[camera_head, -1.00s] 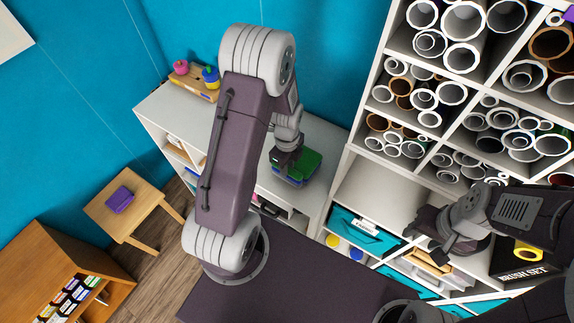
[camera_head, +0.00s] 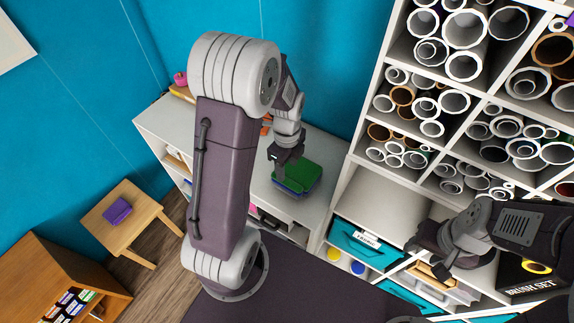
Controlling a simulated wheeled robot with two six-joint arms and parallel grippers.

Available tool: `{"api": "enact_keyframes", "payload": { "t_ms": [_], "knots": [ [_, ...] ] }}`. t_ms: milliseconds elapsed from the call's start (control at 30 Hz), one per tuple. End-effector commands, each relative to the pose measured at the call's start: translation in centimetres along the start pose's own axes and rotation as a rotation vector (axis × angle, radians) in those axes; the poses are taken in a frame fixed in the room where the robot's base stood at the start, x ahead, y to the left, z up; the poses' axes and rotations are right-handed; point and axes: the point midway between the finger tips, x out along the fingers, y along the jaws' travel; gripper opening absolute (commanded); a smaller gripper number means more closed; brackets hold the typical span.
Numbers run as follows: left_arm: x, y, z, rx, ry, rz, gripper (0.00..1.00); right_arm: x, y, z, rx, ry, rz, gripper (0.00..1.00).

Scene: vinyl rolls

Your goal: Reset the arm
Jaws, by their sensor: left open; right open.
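My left arm rises from the lower middle and bends over the white cabinet top. My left gripper (camera_head: 284,163) is open, with its fingers beside the left end of a green and blue item (camera_head: 298,180) lying on the cabinet top. I cannot tell whether they touch. My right gripper (camera_head: 422,250) is open and empty in front of the lower shelves at the right, partly hidden by its own wrist.
A white cabinet (camera_head: 322,150) stands against the teal wall. A tall shelf (camera_head: 352,165) holds several vinyl rolls (camera_head: 455,100). A teal drawer (camera_head: 350,243) sits below. A wooden stool (camera_head: 150,213) with a purple item (camera_head: 117,210) stands at the left.

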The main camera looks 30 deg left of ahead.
Motion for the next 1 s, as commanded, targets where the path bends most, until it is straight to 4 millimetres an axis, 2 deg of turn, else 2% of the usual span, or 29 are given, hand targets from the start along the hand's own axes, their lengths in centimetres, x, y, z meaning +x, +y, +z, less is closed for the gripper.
{"api": "enact_keyframes", "payload": {
  "t_ms": [100, 200, 533, 633, 700, 733, 767, 1000],
  "knots": [
    [-1.5, -0.1, 0.0, 0.0, -0.001, -0.003, 0.5, 0.3, 0.0, 0.0, 0.0, 0.0, 0.0, 0.5],
    [-2.1, 0.0, 0.0, 0.0, 0.0, 0.0, 0.5, 0.3, 0.0, 0.0, 0.0, 0.0, 0.0, 0.5],
    [-1.9, 0.0, -0.1, 0.002, 0.0, 0.001, 0.5, 0.5, 0.0, 0.1, 0.0, 0.0, 0.0, 0.5],
    [-0.5, -0.5, -0.8, 0.029, -0.007, -0.03, 0.5, 3.0, 0.1, 0.3, 0.0, 0.0, 0.0, 0.5],
    [1.6, 0.8, -2.4, 0.06, -0.007, -0.046, 0.5, 6.2, 0.1, 0.6, 0.0, 0.0, 0.0, 0.5],
    [2.9, 1.9, -3.3, 0.007, -0.005, -0.054, 0.5, 7.7, 0.1, 0.8, 0.0, 0.0, 0.0, 0.5],
    [3.2, 2.7, -3.8, -0.089, 0.0, -0.062, 0.5, 8.1, 0.2, 0.9, 0.0, -0.001, 0.0, 0.5],
    [5.3, 7.0, -5.7, -0.909, 0.044, -0.077, 0.5, 9.3, 0.2, 0.9, 0.0, 0.0, 0.0, 0.5]
  ]
}}
